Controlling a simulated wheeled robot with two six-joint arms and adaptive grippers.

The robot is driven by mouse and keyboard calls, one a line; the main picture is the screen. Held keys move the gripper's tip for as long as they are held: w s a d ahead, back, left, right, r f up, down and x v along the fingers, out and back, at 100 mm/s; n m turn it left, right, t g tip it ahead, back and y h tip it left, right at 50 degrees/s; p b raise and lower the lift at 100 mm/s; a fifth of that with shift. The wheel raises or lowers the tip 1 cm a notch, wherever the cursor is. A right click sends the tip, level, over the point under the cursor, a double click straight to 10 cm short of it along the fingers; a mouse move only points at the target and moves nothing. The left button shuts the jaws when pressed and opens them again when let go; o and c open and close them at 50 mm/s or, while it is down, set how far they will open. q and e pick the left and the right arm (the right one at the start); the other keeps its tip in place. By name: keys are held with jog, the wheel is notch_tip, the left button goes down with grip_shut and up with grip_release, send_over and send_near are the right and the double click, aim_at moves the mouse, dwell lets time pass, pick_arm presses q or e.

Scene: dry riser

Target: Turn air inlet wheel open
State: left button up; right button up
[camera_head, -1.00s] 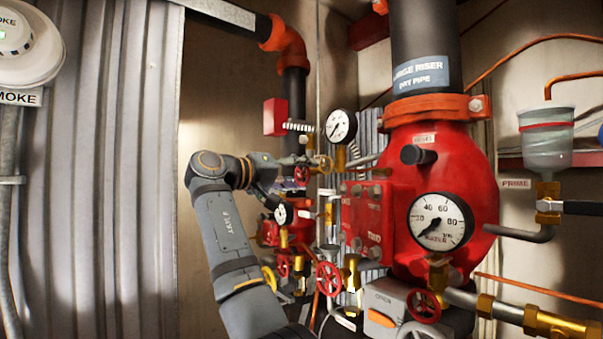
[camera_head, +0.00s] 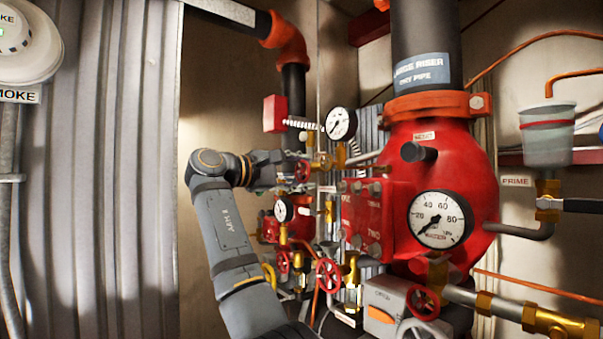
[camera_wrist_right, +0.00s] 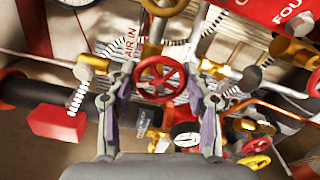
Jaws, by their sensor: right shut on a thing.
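The air inlet wheel is a small red handwheel with spokes; in the right wrist view the wheel (camera_wrist_right: 160,77) sits between my two fingertips, beside an "AIR IN" label (camera_wrist_right: 128,42). In the head view the wheel (camera_head: 303,171) shows at the end of my right gripper (camera_head: 291,173), below a brass fitting. In the wrist view my right gripper (camera_wrist_right: 160,84) is shut on the wheel's rim, one finger at each side. My left gripper is in neither view.
A pressure gauge (camera_head: 341,124) stands just above and right of the wheel. A smaller gauge (camera_head: 284,209) and other red handwheels (camera_head: 328,273) lie below. The large red valve body (camera_head: 450,180) fills the right. Free room lies left, before the metal wall (camera_head: 100,170).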

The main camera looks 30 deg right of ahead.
jog(key=n, duration=0.4)
jog(key=shift+f+n, duration=0.1)
jog(key=shift+n, duration=0.2)
jog(key=n, duration=0.3)
jog(key=shift+n, duration=0.4)
jog(key=n, duration=0.4)
jog(key=shift+f+b, duration=0.1)
jog(key=shift+b, duration=0.2)
jog(key=n, duration=0.4)
jog(key=shift+f, duration=0.1)
jog(key=shift+n, duration=0.5)
jog(key=o, duration=0.7)
jog(key=shift+o, duration=1)
jog(key=shift+a, duration=0.1)
